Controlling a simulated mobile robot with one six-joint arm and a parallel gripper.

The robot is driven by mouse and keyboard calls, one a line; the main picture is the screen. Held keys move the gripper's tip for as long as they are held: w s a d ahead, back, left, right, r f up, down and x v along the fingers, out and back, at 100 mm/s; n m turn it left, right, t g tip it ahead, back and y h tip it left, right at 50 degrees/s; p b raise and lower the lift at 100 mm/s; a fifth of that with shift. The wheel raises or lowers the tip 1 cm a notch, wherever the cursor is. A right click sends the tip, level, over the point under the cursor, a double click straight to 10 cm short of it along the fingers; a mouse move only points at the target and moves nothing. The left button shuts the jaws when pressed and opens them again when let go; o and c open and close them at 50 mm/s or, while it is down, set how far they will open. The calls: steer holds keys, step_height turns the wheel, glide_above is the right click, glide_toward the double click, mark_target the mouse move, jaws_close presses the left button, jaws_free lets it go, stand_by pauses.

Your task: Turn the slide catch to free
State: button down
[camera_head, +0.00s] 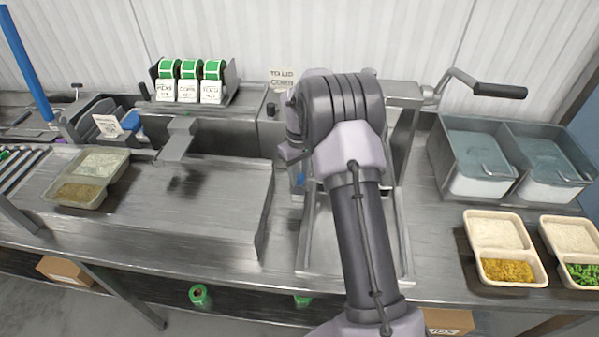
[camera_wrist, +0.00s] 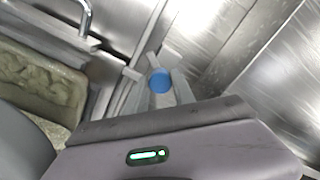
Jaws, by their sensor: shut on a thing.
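The slide catch appears as a round blue knob (camera_wrist: 159,80) in the wrist view, seen end-on against bare metal. My gripper (camera_wrist: 157,88) is at the knob, with grey finger parts close around it, shut on it. The body of my gripper covers the lower part of that view. Which way the catch is turned cannot be told. In the head view my arm stands in front of the steel machine and hides the gripper and most of the catch; only a small blue patch (camera_head: 300,179) shows beside the arm.
A steel tray (camera_head: 318,262) lies below my arm. A crank handle (camera_head: 500,91) sticks out at upper right. Lidded bins (camera_head: 447,165) and filled food trays (camera_head: 545,281) stand at right. A filled tray (camera_head: 128,172) and label rolls (camera_head: 190,69) are at left. The left worktop (camera_head: 215,215) is largely clear.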

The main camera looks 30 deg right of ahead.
mark_target(299, 176)
steer(key=m, duration=0.5)
steer(key=shift+m, duration=2.5)
steer(key=c, duration=1.1)
jaws_free()
steer(key=shift+o, duration=0.2)
step_height(299, 176, up, 18)
steer(key=p, duration=0.4)
steer(key=shift+f+p, duration=0.25)
steer(key=shift+p, duration=0.1)
